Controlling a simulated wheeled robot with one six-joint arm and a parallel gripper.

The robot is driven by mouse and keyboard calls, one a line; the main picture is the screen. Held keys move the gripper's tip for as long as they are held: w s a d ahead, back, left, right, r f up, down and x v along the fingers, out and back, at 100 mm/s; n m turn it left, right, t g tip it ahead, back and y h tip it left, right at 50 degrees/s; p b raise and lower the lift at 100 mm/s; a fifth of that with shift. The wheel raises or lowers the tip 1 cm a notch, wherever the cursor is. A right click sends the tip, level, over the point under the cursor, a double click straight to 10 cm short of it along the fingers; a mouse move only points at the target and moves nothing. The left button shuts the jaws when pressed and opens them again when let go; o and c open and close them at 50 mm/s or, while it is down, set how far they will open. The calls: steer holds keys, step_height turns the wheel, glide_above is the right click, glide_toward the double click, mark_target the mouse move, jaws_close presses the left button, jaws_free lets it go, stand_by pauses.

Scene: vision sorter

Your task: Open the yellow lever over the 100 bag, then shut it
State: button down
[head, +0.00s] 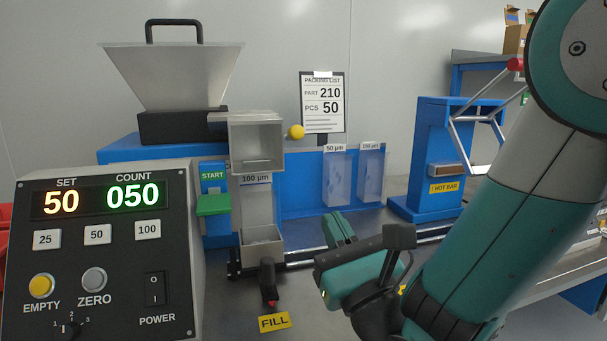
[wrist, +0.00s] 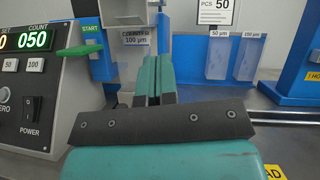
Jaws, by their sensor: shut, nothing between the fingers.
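The yellow lever (head: 296,132) shows as a round yellow knob at the right side of a grey metal box (head: 256,135); it is not visible in the wrist view. Below the box the 100 bag (head: 251,212) hangs against the blue front, under a 100 µm label. In the wrist view the same label (wrist: 137,40) shows, and my fingers hide much of the area below it. My gripper (head: 338,228) is to the right of the bag and lower than the knob, apart from both. In the wrist view my teal fingers (wrist: 160,76) are together and empty.
The counter panel (head: 100,250) at left reads SET 50, COUNT 050. A green START paddle (head: 213,204) sits left of the bag. A red-tipped black handle (head: 269,288) stands near the FILL label. More bags (head: 338,178) hang at right, before the blue hot-bar press (head: 425,150).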

steer(key=p, duration=0.5)
glide_toward(289, 136)
steer(key=w, duration=0.5)
steer(key=shift+w+a+r+p, duration=0.1)
steer(key=shift+a+r+p, duration=0.15)
steer(key=shift+r+p, duration=0.4)
steer(key=shift+w+a+r+p, duration=0.1)
steer(key=shift+a+r+p, duration=0.15)
steer(key=shift+r+p, duration=0.35)
steer(key=shift+f, duration=0.15)
